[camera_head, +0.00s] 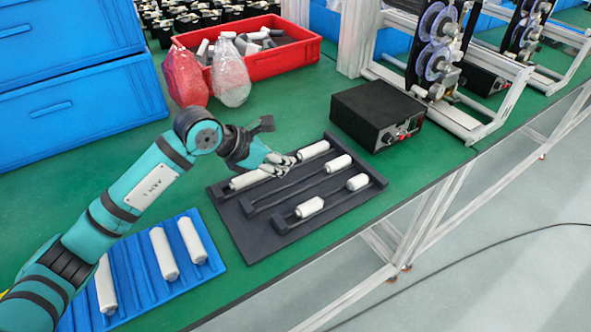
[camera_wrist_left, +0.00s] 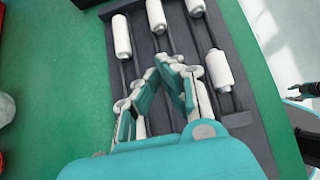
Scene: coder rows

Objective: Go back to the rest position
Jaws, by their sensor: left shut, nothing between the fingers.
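My left gripper (camera_head: 287,160) is over the back row of a black slotted tray (camera_head: 240,236) on the green table. It is shut and holds nothing. In the left wrist view its fingertips (camera_wrist_left: 171,64) meet above the tray (camera_wrist_left: 226,25), between white rollers. The tray carries several white rollers, among them one in the back row (camera_head: 250,179) and one at the front (camera_head: 310,207). The gripper partly hides the back row in the head view.
A blue ribbed tray (camera_head: 138,268) with three white rollers lies at the front left, below my left arm. A black box (camera_head: 376,110) stands behind the slotted tray. Behind are a red bin (camera_head: 290,60), bagged items (camera_head: 231,75) and blue crates (camera_head: 80,105).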

